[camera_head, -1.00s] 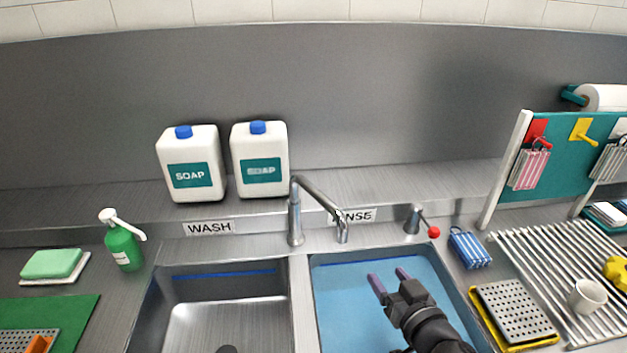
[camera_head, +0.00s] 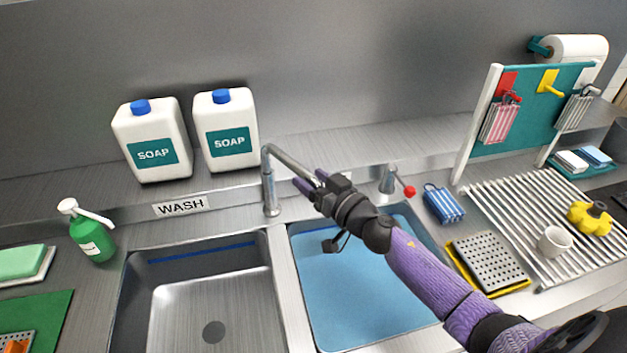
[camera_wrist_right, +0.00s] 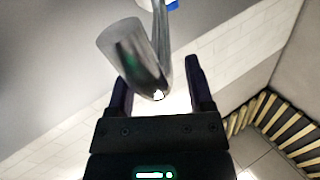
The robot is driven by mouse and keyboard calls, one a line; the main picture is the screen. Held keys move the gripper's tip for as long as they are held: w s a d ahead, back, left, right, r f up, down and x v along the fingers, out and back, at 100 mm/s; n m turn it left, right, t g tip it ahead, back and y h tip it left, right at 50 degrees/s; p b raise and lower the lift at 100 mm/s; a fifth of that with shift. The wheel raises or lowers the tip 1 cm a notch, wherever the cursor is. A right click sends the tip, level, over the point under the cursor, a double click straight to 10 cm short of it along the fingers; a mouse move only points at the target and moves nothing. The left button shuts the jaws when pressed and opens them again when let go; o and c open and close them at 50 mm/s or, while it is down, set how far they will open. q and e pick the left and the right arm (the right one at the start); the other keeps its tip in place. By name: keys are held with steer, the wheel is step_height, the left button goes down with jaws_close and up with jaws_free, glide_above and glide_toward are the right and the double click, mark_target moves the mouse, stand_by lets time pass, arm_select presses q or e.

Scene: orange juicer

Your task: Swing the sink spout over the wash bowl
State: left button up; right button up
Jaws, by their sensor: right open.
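The metal sink spout (camera_head: 287,158) rises from the ledge between the two basins and bends to the right, over the rinse side. The wash bowl (camera_head: 206,305) is the empty steel basin at the left, under the WASH label (camera_head: 181,205). My right gripper (camera_head: 308,184) is at the outlet end of the spout, with its fingers pointing left. In the right wrist view the spout's end (camera_wrist_right: 135,58) shows just beyond and partly between the two open fingers (camera_wrist_right: 160,95). Whether they touch it is unclear. My left gripper is not in view.
The rinse basin (camera_head: 350,300) holds blue water under my right arm. A tap lever with a red knob (camera_head: 409,191) stands right of the spout. Two soap jugs (camera_head: 150,150) (camera_head: 226,140) stand behind.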

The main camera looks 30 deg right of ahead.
jaws_close()
stand_by(1.2)
